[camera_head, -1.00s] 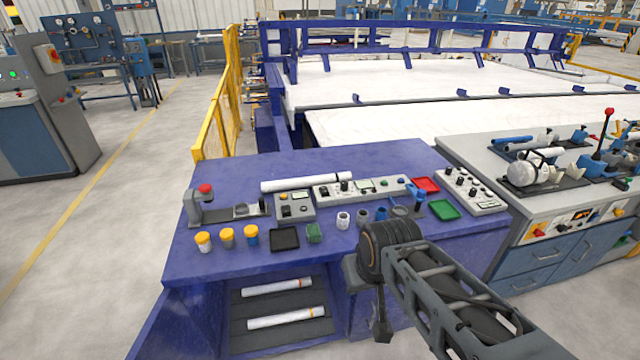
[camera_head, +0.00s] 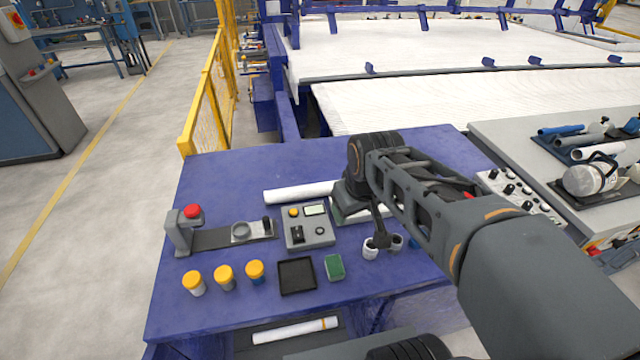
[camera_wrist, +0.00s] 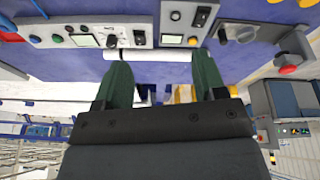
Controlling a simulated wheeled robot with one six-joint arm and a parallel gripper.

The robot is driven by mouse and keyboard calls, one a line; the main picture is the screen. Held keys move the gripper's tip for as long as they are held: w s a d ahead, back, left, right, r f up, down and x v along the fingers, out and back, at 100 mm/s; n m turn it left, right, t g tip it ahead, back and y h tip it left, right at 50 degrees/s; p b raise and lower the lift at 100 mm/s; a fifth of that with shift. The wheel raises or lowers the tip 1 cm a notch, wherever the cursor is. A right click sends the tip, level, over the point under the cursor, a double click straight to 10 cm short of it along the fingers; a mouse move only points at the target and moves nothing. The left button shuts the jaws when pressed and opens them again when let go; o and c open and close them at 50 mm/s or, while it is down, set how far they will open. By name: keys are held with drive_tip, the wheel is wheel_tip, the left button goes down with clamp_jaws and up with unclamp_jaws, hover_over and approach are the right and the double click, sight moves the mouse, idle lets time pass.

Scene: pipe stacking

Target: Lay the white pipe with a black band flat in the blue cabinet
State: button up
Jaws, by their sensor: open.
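The white pipe (camera_head: 300,192) lies flat on the blue cabinet's top (camera_head: 230,165). In the wrist view, the white pipe (camera_wrist: 165,56) runs crosswise beyond my open gripper (camera_wrist: 160,68), whose two green-grey fingers are apart and empty. Whether the pipe lies between the fingertips or just below them, I cannot tell. In the cabinet's lower shelf, a white pipe with an orange band (camera_head: 295,331) shows; the rest of the shelf is cut off.
Close in front of the pipe stand a grey control box (camera_head: 308,232) and a device with a red button (camera_head: 191,211). Yellow-capped jars (camera_head: 224,276), a black tray (camera_head: 297,276) and a green block (camera_head: 334,267) sit nearer the front. A yellow fence (camera_head: 210,100) stands behind left.

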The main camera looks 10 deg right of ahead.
drive_tip(key=w+r+n+g, duration=0.1)
drive_tip(key=w+n, duration=0.4)
drive_tip(key=w, duration=0.8)
drive_tip(key=n+g+b, duration=0.1)
drive_tip(key=n+g, duration=0.1)
drive_tip(key=n, duration=0.8)
hover_over(321, 184)
wheel_tip(321, 184, down, 12)
drive_tip(key=f, duration=0.7)
drive_tip(key=shift+s+d+f, duration=0.15)
drive_tip(key=shift+s+d, duration=0.1)
drive_tip(key=shift+w+a+f+p, duration=0.1)
drive_tip(key=shift+f+p, duration=0.2)
drive_tip(key=shift+f, duration=1.35)
drive_tip(key=shift+a+f+p, duration=0.1)
drive_tip(key=shift+f+p, duration=0.2)
drive_tip(key=shift+f, duration=1.3)
drive_tip(key=shift+c, duration=0.2)
drive_tip(key=c, duration=0.7)
drive_tip(key=shift+r, duration=0.1)
drive_tip(key=shift+c, duration=0.8)
